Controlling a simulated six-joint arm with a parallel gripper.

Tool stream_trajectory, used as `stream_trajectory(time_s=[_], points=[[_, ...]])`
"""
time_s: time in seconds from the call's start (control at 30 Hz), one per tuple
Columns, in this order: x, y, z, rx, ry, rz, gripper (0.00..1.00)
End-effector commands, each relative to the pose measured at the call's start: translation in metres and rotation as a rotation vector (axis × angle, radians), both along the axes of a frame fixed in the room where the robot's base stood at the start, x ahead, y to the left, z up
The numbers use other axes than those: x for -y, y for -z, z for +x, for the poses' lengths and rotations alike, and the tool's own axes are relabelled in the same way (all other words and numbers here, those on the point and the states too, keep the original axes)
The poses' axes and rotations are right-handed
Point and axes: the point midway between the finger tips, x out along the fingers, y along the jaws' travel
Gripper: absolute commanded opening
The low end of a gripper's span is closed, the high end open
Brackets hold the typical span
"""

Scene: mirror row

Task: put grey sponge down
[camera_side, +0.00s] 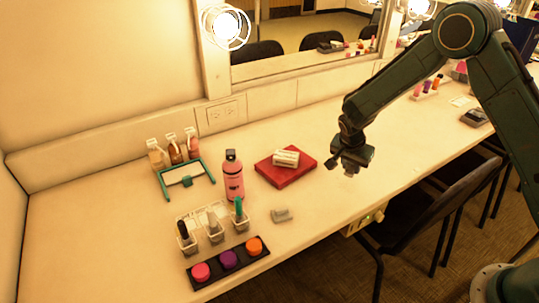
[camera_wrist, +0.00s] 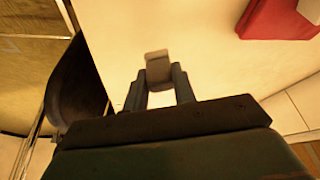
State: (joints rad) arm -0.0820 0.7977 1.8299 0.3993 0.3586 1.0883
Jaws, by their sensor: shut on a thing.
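My gripper (camera_side: 350,168) hangs above the counter near its front edge, to the right of a red flat case. In the wrist view, its two fingers (camera_wrist: 158,78) are closed on a small pale grey block, the grey sponge (camera_wrist: 157,62). The sponge shows between the fingertips, with bare counter behind it. In the side view the sponge is mostly hidden by the gripper.
The red case (camera_side: 270,176) bears a white block (camera_side: 286,157). A pink bottle (camera_side: 233,176), clear holders (camera_side: 213,225) and a tray of coloured pots (camera_side: 228,260) stand further left. A black chair (camera_side: 410,215) is below the edge.

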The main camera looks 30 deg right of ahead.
Motion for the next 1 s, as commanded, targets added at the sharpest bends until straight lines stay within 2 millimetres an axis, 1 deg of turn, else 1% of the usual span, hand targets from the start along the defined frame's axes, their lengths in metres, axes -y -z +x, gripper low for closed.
stream_trajectory(time_s=[0.2, 0.3, 0.8, 0.83, 0.9, 0.93, 1.0], points=[[0.000, 0.026, -0.001, -0.003, 0.001, 0.000, 0.05], [0.000, 0.033, 0.000, -0.001, 0.000, 0.000, 0.05], [0.000, 0.039, 0.000, 0.000, 0.000, 0.000, 0.05], [0.000, 0.039, 0.000, 0.000, 0.000, 0.000, 0.30], [0.000, 0.039, 0.000, 0.000, 0.000, 0.000, 0.44], [0.000, 0.039, 0.000, 0.000, 0.000, 0.000, 0.48], [0.000, 0.039, 0.000, 0.000, 0.000, 0.000, 0.48]])
